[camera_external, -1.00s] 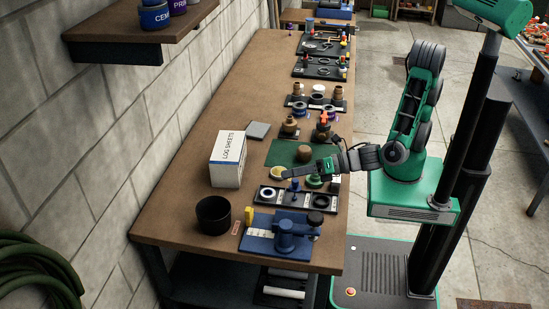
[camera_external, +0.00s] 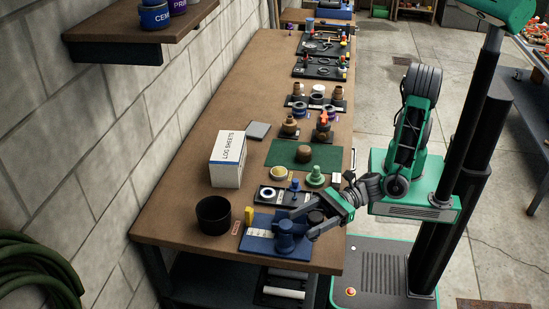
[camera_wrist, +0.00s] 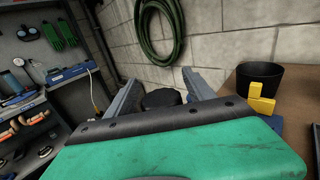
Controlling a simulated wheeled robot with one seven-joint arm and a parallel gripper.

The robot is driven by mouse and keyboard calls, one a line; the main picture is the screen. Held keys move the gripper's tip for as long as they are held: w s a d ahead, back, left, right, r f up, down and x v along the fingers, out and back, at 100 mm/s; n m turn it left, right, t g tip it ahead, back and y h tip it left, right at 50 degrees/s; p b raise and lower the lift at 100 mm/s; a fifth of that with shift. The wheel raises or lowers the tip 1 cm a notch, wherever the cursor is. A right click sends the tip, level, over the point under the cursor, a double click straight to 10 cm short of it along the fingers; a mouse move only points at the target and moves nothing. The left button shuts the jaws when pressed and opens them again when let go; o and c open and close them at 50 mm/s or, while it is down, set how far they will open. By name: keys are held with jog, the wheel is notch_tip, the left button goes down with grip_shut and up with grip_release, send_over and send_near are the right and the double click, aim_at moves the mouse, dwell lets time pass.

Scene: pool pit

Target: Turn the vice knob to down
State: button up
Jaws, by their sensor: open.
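The blue vice (camera_external: 262,243) sits at the near end of the workbench. Its round black knob (camera_external: 316,216) is at its right side, partly covered by my gripper. My gripper (camera_external: 301,226) is open, its two fingers reaching left on either side of the knob. In the wrist view the dark knob (camera_wrist: 161,98) shows between the open fingers of my gripper (camera_wrist: 160,80), with its lower part hidden by my green hand. I cannot tell whether the fingers touch it. A yellow block (camera_external: 249,214) is at the left of the vice and also shows in the wrist view (camera_wrist: 261,103).
A black cup (camera_external: 213,216) stands left of the vice, and a white log sheets box (camera_external: 228,160) behind it. A black tray (camera_external: 268,194) with fittings and a green mat (camera_external: 285,150) lie beyond the vice. A coiled hose (camera_wrist: 158,30) hangs on the wall.

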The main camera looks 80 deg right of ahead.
grip_shut()
dwell(0.6)
jog(key=shift+f+m+t+h+b, duration=0.15)
jog(key=shift+m+t+h+b, duration=0.15)
jog(key=shift+h+b, duration=0.15)
jog(key=shift+b, duration=0.3)
jog(key=shift+w+d+m+t+h+b, duration=0.15)
jog(key=shift+m+t+h+b, duration=0.35)
jog(key=shift+m+t+h, duration=0.35)
jog(key=shift+w+d+m+t+h+b, duration=0.15)
jog(key=shift+m+t+h, duration=0.25)
jog(key=shift+m+h, duration=0.45)
jog(key=shift+d+m+t+h+b, duration=0.2)
jog(key=shift+m+t+h, duration=0.2)
jog(key=shift+h, duration=0.75)
jog(key=shift+w+d+m+t+h+b, duration=0.1)
jog(key=shift+d+m+t+h+b, duration=0.2)
jog(key=shift+m+h, duration=0.55)
jog(key=shift+a+r+h, duration=0.1)
jog(key=shift+r+h, duration=0.15)
